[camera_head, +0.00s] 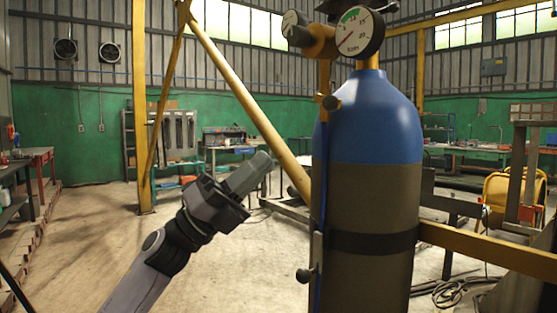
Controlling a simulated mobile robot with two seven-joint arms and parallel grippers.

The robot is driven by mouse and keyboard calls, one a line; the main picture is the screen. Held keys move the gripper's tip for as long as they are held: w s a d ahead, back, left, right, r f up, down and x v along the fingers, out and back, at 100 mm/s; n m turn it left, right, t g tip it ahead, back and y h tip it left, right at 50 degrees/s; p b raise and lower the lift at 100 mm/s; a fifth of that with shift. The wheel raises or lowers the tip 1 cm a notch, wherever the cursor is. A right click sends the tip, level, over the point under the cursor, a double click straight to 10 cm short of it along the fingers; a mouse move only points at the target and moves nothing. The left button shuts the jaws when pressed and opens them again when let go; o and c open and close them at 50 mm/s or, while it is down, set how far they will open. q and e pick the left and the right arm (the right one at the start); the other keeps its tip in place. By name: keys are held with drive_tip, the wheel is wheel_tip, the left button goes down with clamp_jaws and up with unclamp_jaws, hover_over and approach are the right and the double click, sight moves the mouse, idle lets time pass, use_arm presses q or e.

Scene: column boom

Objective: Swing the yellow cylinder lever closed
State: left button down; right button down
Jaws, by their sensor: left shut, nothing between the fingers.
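A gas cylinder (374,200) stands upright right of centre, blue on top and grey-brown below, with a dark band around it. A brass-yellow fitting (325,78) with a dark knob (331,103) is at its upper left, above a blue line down its side. I cannot tell for sure which part is the yellow lever. A small dark knob (304,275) sticks out low on the cylinder's left side. My left gripper (260,163) is shut and empty, pointing up and right, left of the cylinder with a visible gap in the picture. My right gripper is not in view.
Two gauges (360,33) sit above the cylinder. A yellow diagonal beam (240,92) passes behind my gripper; a yellow post (140,120) stands left. A yellow horizontal beam (490,246) extends right of the cylinder. Open concrete floor (90,240) lies at left.

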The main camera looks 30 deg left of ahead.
use_arm(q)
drive_tip(key=v, duration=0.3)
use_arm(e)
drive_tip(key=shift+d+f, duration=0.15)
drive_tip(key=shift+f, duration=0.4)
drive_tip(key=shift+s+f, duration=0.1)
